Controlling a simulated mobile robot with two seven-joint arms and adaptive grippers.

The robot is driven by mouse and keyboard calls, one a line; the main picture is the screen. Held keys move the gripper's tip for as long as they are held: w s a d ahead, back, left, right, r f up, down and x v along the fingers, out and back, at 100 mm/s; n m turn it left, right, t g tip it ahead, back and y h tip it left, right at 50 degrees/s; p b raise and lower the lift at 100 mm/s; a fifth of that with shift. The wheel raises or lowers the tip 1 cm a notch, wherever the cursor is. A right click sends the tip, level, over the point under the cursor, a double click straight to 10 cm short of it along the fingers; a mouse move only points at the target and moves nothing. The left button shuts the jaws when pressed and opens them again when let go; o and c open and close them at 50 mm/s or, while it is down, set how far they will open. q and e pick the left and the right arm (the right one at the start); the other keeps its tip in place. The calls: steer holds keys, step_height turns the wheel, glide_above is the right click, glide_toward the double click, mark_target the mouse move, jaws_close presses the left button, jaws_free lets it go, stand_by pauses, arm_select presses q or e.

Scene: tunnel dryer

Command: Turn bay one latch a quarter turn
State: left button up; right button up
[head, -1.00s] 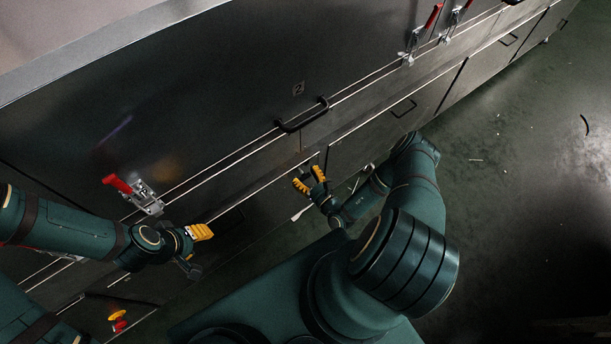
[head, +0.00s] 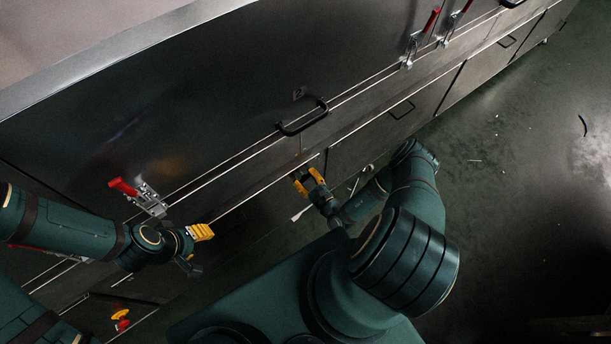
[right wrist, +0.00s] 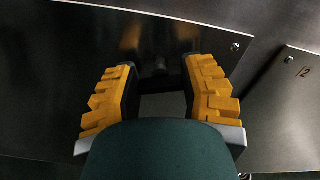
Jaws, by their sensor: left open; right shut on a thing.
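My right gripper (head: 306,176) is at the lower dark metal panel (head: 270,205), its fingertips turned to the panel face. In the right wrist view its two yellow-padded fingers (right wrist: 160,75) are shut on a small dark latch (right wrist: 160,68). The latch is mostly hidden by the fingers and in shadow, so its angle cannot be told. My left gripper (head: 198,250) is open and empty, at the left beside the machine's front.
A red-handled clamp (head: 123,187) stands just above my left gripper. A black bar handle (head: 302,118) is on the upper door. A red and yellow button (head: 121,319) is at lower left. Floor at right is largely clear.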

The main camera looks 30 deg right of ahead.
steer(key=n+p, duration=0.2)
steer(key=n, duration=0.2)
steer(key=shift+r+n, duration=0.1)
steer(key=shift+n, duration=0.2)
steer(key=n+p, duration=0.2)
steer(key=n, duration=0.2)
steer(key=n+p, duration=0.2)
steer(key=n, duration=0.3)
steer(key=shift+a+p, duration=0.1)
steer(key=shift+p, duration=0.25)
steer(key=shift+f+n, duration=0.2)
steer(key=shift+n, duration=0.1)
steer(key=o, duration=1.2)
